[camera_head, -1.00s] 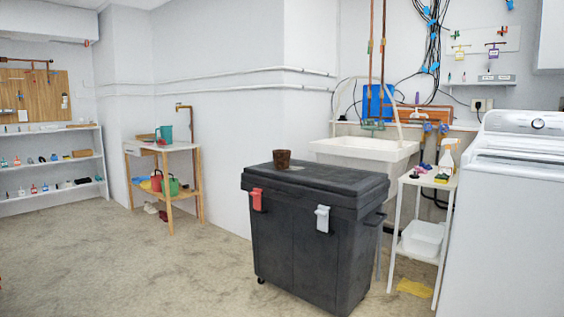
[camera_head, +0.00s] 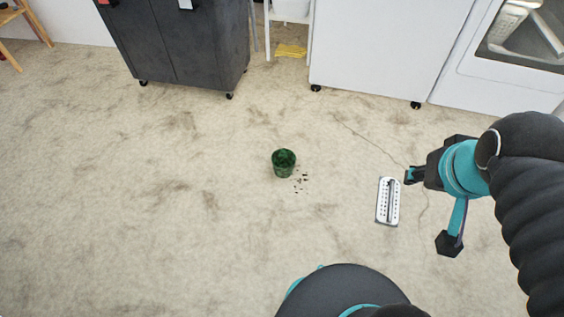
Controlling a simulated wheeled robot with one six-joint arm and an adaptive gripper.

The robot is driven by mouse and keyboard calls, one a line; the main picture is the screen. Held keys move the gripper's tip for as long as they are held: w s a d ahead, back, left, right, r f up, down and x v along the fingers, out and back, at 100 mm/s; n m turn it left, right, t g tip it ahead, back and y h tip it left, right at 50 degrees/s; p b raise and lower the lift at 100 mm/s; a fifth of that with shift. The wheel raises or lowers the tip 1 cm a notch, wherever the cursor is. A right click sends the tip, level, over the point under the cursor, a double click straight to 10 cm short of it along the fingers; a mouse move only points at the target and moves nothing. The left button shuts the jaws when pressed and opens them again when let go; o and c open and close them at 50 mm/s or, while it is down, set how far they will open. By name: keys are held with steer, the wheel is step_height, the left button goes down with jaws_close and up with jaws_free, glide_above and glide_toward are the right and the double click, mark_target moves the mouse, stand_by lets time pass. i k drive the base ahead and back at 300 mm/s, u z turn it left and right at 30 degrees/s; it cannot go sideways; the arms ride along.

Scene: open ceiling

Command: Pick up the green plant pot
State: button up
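A small dark green plant pot (camera_head: 284,168) stands upright on the floor near the middle of the head view. Its open top shows green inside, and a few dark crumbs lie on the floor to its lower right. My gripper (camera_head: 410,175) is at the right of the picture, to the right of the pot and apart from it, pointing left. Its fingers are small and dark here, so I cannot tell whether they are open or shut. I see nothing held in it.
A white slotted metal piece (camera_head: 388,201) lies on the floor between pot and gripper. A dark wheeled bin (camera_head: 180,45) stands at the back left, white appliances (camera_head: 385,45) at the back right, with a yellow cloth (camera_head: 290,50) between them. The floor left of the pot is clear.

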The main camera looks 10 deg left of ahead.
mark_target(283, 160)
steer(key=k, duration=0.25)
steer(key=u, duration=1.1)
steer(key=i, duration=1.2)
steer(key=u, duration=0.55)
